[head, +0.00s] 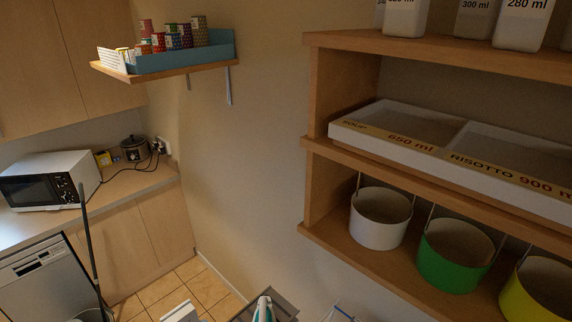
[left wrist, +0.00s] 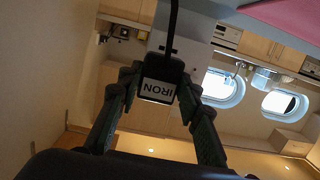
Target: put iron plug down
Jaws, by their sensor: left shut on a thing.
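The iron plug (left wrist: 158,90) is a dark block with a white label reading IRON, upside down in the left wrist view. My left gripper (left wrist: 160,98) is shut on it, one finger on each side. A dark cord runs from the plug to the top of that view. A pale panel (left wrist: 185,48) shows behind the plug; I cannot tell whether they touch. In the head view a teal and white object, perhaps the iron (head: 263,309), shows at the bottom edge on a dark grey surface (head: 283,302). Neither gripper can be made out in the head view.
Shelves (head: 312,232) with pots and boxes fill the right. A wall shelf (head: 150,76) holds small tins. A counter (head: 130,186) at left bears a microwave (head: 48,180) and a cooker (head: 134,149). Tiled floor (head: 190,270) shows below. Oval portholes (left wrist: 222,88) appear in the wrist view.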

